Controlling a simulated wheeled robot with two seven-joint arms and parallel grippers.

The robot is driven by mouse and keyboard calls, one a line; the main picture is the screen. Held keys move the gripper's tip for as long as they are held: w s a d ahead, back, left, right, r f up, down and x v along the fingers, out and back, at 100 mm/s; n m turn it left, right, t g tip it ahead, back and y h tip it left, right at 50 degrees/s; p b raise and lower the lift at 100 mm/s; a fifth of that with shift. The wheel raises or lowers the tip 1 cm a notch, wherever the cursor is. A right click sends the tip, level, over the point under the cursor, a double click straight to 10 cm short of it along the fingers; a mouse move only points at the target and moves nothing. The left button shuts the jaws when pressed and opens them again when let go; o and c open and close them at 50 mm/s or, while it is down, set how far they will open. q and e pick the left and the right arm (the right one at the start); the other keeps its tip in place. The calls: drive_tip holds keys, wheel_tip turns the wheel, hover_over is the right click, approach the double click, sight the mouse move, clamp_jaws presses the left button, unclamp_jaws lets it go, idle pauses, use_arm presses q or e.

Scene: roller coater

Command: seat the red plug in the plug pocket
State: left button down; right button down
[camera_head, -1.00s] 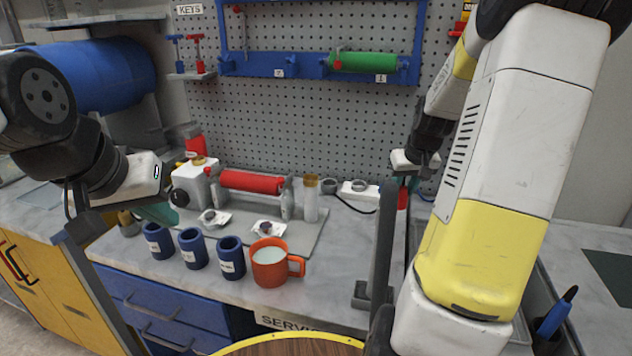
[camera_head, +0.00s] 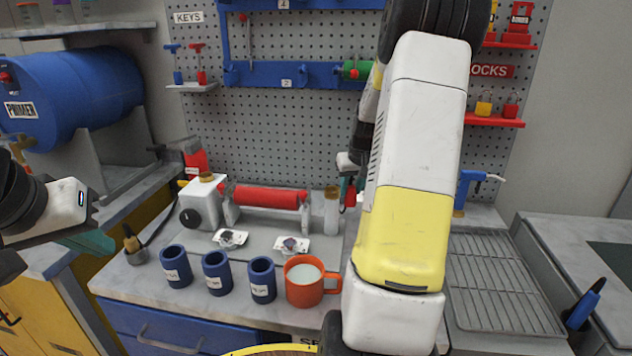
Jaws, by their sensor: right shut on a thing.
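My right gripper (camera_head: 348,184) is at the back of the bench, beside the pegboard, partly hidden by my own forearm. It is shut on a small red piece (camera_head: 350,194), which looks like the red plug; only part of it shows between the fingers. I cannot make out the plug pocket in this view; my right arm covers that part of the bench. My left gripper (camera_head: 92,242) is at the left edge, apart from the bench items. Its teal fingers are seen from the side, so its opening is unclear.
A roller machine (camera_head: 270,196) with a red roller stands at the back. Several blue cups (camera_head: 216,273) and an orange mug (camera_head: 304,283) line the front. A clear tube (camera_head: 331,212) stands close left of my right arm. A wire rack (camera_head: 500,285) lies at right.

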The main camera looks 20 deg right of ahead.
drive_tip(key=w, duration=0.3)
drive_tip(key=w+d, duration=0.1)
drive_tip(key=w, duration=0.5)
drive_tip(key=shift+w+d, duration=0.35)
drive_tip(key=shift+w, duration=0.05)
drive_tip(key=shift+f, duration=1.7)
drive_tip(key=shift+s+f, duration=0.1)
drive_tip(key=shift+f, duration=0.05)
drive_tip(key=c, duration=1)
unclamp_jaws()
